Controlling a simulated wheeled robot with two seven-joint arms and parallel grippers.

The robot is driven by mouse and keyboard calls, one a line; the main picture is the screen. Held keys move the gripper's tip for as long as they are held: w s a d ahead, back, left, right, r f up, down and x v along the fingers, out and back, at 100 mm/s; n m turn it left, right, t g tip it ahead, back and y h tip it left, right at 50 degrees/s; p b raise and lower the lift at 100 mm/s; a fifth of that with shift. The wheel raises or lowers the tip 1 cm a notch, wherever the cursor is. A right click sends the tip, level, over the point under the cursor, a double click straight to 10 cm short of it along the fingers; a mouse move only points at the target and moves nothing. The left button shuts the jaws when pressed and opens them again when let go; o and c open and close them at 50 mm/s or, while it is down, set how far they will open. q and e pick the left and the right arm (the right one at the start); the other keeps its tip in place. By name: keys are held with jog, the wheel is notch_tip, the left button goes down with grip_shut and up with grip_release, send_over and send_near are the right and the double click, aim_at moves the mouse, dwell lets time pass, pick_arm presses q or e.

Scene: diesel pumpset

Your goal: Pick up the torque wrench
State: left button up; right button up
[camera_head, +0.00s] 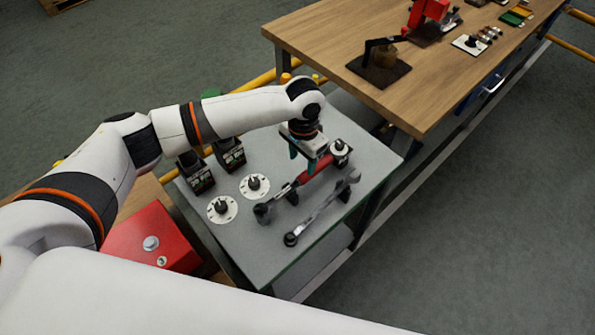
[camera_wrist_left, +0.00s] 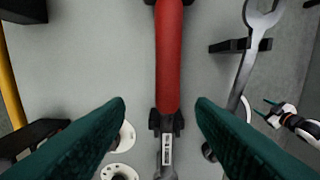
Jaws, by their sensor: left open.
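A plain metal wrench (camera_head: 322,209) lies parallel, close beside the torque wrench. White discs with dark knobs (camera_head: 222,208) and black boxes (camera_head: 196,174) stand to the left. A red box (camera_head: 150,240) is at lower left. A wooden bench (camera_head: 420,90) stands behind.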

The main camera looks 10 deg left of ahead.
aim_at(304, 175)
pick_arm(q)
jog(key=f, duration=0.3)
jog(key=shift+s+d+f, duration=0.2)
jog(key=shift+d+f, duration=0.15)
jog(key=shift+f, duration=0.05)
jog(key=shift+w+a+f, duration=0.1)
jog(key=shift+f, duration=0.2)
jog(key=shift+a+f+p, duration=0.1)
jog(key=shift+f+p, duration=0.2)
jog(key=shift+p, duration=0.1)
jog(key=f, duration=0.3)
jog(key=shift+s+d+f+p, duration=0.2)
jog(key=shift+s+f+p, duration=0.1)
jog(key=shift+p, duration=0.1)
jog(key=shift+f, duration=0.5)
pick_arm(e)
jog(key=shift+s+d+r, duration=0.55)
jog(key=shift+d+r, duration=0.25)
jog(key=shift+r, duration=0.1)
pick_arm(q)
jog(key=shift+w+r, duration=0.1)
grip_shut()
pick_arm(e)
jog(key=shift+s+d, duration=0.1)
jog(key=shift+d, duration=0.2)
